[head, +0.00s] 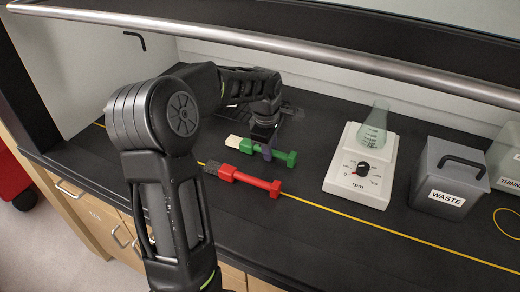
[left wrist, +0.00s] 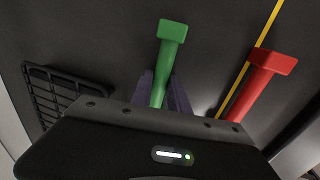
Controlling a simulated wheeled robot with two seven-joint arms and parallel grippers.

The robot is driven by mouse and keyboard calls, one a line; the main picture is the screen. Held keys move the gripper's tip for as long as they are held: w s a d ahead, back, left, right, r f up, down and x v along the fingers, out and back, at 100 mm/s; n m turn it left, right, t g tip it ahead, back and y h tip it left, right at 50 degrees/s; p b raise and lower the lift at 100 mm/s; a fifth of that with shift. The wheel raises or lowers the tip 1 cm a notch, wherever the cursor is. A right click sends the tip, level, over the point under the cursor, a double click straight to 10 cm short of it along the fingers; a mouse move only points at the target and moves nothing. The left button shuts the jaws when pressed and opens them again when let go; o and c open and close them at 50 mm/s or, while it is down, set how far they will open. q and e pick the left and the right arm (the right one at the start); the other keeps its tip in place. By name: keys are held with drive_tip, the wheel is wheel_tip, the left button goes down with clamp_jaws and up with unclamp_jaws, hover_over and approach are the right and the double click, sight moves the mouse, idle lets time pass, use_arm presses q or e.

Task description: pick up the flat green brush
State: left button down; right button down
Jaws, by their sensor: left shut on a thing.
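The flat green brush (head: 284,157) lies on the dark bench top, with its pale bristle end to the left and its green handle end to the right. My left gripper (head: 267,151) comes down over the middle of its handle and is shut on it. In the left wrist view the green handle (left wrist: 172,36) sticks out from between the purple-grey fingers (left wrist: 160,92). Whether the brush touches the bench or is slightly raised I cannot tell. My right gripper is not in view.
A red brush (head: 250,180) lies just in front, near the yellow line (head: 345,222). A white rpm stirrer (head: 358,188) with a glass flask (head: 375,125), then a grey WASTE bin (head: 445,187), stand to the right. A black grate (left wrist: 52,92) lies behind the gripper.

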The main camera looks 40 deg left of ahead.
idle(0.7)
use_arm(q)
wheel_tip(320, 180, up, 10)
idle(0.4)
idle(0.6)
